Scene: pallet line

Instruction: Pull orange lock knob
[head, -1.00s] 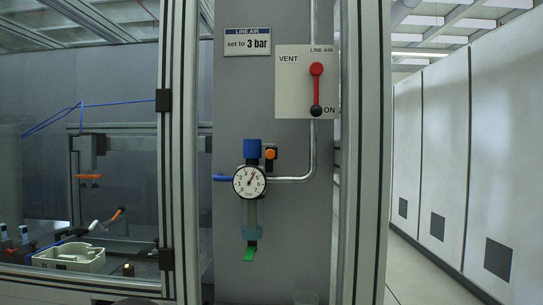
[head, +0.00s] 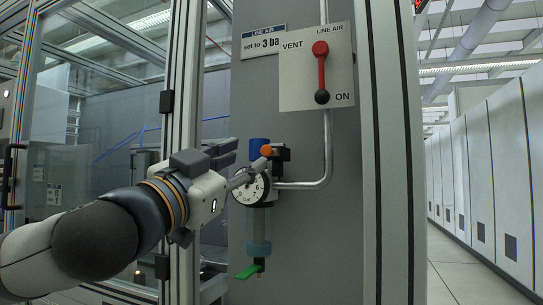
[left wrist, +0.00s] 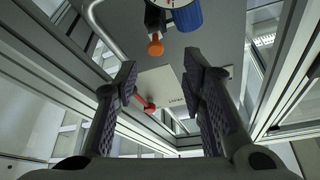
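The orange lock knob (head: 266,150) sits on a black fitting beside the blue regulator cap (head: 259,143), above the round pressure gauge (head: 249,190). My left gripper (head: 246,168) reaches in from the left in front of the gauge and hides part of it. In the left wrist view the left gripper (left wrist: 161,70) is open and empty. There the orange knob (left wrist: 155,46) shows between and just beyond the fingertips, and the blue cap (left wrist: 187,15) lies to its right. I cannot tell whether a finger touches anything. My right gripper is not in view.
The red-handled vent valve (head: 321,75) is on a plate above the regulator. A bent metal pipe (head: 327,155) runs from the fitting up the right. A green lever (head: 250,271) hangs below. Aluminium frame posts (head: 181,80) stand at left and right.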

